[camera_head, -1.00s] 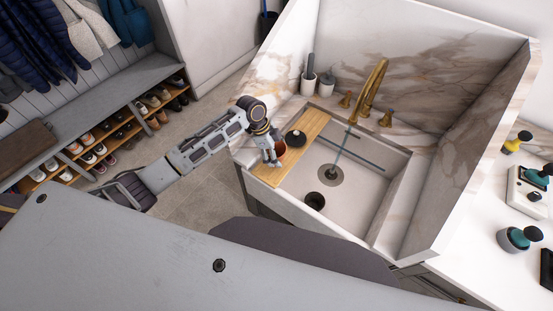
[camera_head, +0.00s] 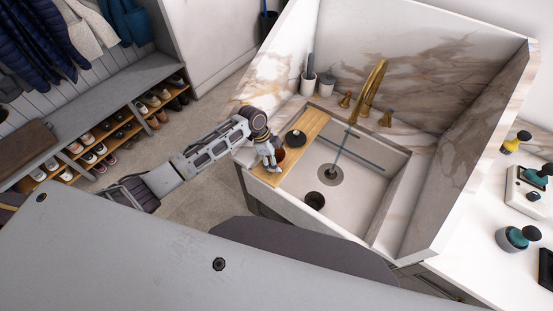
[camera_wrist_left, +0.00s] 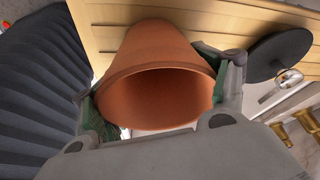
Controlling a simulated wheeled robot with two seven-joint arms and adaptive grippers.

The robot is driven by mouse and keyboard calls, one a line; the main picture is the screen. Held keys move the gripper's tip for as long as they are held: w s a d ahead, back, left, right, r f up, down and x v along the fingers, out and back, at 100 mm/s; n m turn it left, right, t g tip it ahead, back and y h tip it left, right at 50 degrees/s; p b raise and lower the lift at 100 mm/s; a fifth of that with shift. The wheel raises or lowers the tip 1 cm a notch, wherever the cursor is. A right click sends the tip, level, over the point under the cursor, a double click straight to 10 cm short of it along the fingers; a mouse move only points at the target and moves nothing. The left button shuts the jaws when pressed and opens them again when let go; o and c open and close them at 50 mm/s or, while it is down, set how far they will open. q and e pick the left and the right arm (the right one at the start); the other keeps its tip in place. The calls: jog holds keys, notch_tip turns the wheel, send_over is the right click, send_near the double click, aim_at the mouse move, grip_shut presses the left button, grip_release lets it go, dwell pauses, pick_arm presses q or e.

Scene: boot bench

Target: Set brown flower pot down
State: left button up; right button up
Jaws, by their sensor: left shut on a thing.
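The brown flower pot (camera_wrist_left: 158,85) is a terracotta pot. In the left wrist view its open rim faces the camera and its narrower end points at the wooden board (camera_wrist_left: 225,22). My left gripper (camera_head: 273,162) is shut on it, one finger on each side. In the head view the pot (camera_head: 280,155) shows partly behind the gripper, over the near part of the wooden board (camera_head: 308,127) on the sink's left side. I cannot tell whether the pot touches the board. My right gripper is not in view.
A dark round object (camera_head: 295,138) sits on the board close to the pot. The sink basin (camera_head: 345,200) opens to the right, with a gold faucet (camera_head: 372,85) behind. A shoe bench (camera_head: 100,90) is at left.

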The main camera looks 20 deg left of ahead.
pick_arm(q)
jog(key=o, duration=1.4)
jog(key=shift+f, duration=0.1)
jog(key=shift+b+v, duration=0.5)
jog(key=shift+v, duration=5.6)
jog(key=shift+d, duration=0.1)
